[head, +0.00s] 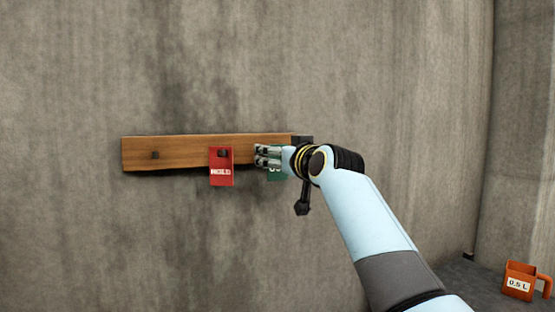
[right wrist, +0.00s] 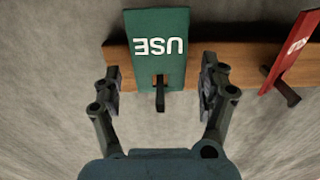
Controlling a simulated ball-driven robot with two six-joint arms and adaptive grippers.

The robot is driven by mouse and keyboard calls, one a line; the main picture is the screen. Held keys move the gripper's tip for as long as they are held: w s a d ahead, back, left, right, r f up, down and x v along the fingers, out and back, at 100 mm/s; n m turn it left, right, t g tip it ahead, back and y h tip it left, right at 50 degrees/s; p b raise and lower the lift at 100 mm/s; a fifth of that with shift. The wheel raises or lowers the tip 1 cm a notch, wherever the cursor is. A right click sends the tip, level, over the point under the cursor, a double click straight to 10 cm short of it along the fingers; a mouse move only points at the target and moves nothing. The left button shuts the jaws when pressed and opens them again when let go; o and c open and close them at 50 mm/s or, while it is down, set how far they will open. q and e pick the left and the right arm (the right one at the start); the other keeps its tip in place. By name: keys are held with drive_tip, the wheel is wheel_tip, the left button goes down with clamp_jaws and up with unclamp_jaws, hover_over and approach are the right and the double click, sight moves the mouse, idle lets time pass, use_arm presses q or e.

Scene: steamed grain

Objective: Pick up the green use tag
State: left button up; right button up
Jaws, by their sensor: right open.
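The green use tag (right wrist: 158,45) hangs on a dark peg of a wooden rail, its white lettering upside down in the right wrist view. In the head view only a small part of the green tag (head: 274,176) shows behind my right gripper (head: 262,157). In the right wrist view my right gripper (right wrist: 160,88) is open, with one finger on each side of the tag's peg end. Gaps show between the fingers and the tag. My left gripper is in neither view.
The wooden rail (head: 185,149) is fixed to a concrete wall. A red tag (head: 221,178) hangs on it left of my right gripper; it also shows in the right wrist view (right wrist: 291,50). An empty peg (head: 155,155) is at the rail's left.

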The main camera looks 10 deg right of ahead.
drive_tip(key=shift+w, duration=0.15)
drive_tip(key=c, duration=1)
drive_tip(key=shift+o, duration=0.2)
drive_tip(key=shift+r+b, duration=0.3)
drive_tip(key=shift+b, duration=0.3)
drive_tip(key=s+d+b, duration=0.1)
drive_tip(key=s, duration=0.8)
drive_tip(key=s+d+b, duration=0.1)
drive_tip(key=s+d, duration=0.1)
drive_tip(key=s, duration=0.7)
drive_tip(key=shift+d+b, duration=0.25)
drive_tip(key=shift+b, duration=0.15)
